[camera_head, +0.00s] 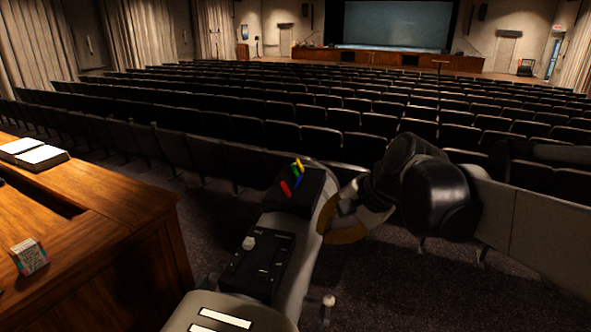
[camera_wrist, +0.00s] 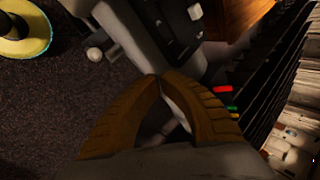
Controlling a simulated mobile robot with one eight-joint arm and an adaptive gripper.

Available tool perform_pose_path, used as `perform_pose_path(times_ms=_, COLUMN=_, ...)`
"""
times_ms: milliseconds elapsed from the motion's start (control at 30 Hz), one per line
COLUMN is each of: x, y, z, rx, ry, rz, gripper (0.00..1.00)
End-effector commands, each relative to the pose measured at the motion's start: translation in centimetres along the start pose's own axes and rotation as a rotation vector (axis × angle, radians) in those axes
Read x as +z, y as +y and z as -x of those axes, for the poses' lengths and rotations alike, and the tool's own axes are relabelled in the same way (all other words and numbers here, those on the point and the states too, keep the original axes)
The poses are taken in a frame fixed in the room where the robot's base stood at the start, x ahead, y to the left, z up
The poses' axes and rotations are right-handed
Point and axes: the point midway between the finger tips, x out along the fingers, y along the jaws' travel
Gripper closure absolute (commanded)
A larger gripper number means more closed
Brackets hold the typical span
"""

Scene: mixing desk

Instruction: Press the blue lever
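The blue lever (camera_head: 296,183) is a thin stick on a black box (camera_head: 293,202) in the head view, between a red lever (camera_head: 285,189) and a green lever (camera_head: 295,171). A yellow lever (camera_head: 299,164) stands behind them. My gripper (camera_head: 323,225) has orange-brown fingers and is to the right of the box in the head view. In the wrist view the fingertips (camera_wrist: 159,79) meet with nothing seen between them. There the red lever (camera_wrist: 222,89) and green lever (camera_wrist: 232,108) show right of the fingers; I cannot make out the blue one.
A black panel with a white knob (camera_head: 249,243) lies in front of the lever box. A wooden desk (camera_head: 110,215) with an open book (camera_head: 34,154) and a small box (camera_head: 29,257) is at left. Rows of dark seats (camera_head: 300,110) fill the back.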

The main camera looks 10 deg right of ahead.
Motion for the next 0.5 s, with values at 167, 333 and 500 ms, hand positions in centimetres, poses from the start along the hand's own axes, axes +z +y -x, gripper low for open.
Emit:
perform_pose_path(times_ms=167, x=-4.2, y=-3.8, z=-1.4, rx=-0.068, ry=-0.11, rz=-0.277, gripper=1.0)
perform_pose_path(times_ms=333, x=-8.3, y=-6.5, z=-2.8, rx=-0.124, ry=-0.232, rz=-0.53, gripper=1.0)
perform_pose_path(times_ms=500, x=-12.8, y=-8.3, z=-4.3, rx=-0.17, ry=-0.365, rz=-0.764, gripper=1.0)
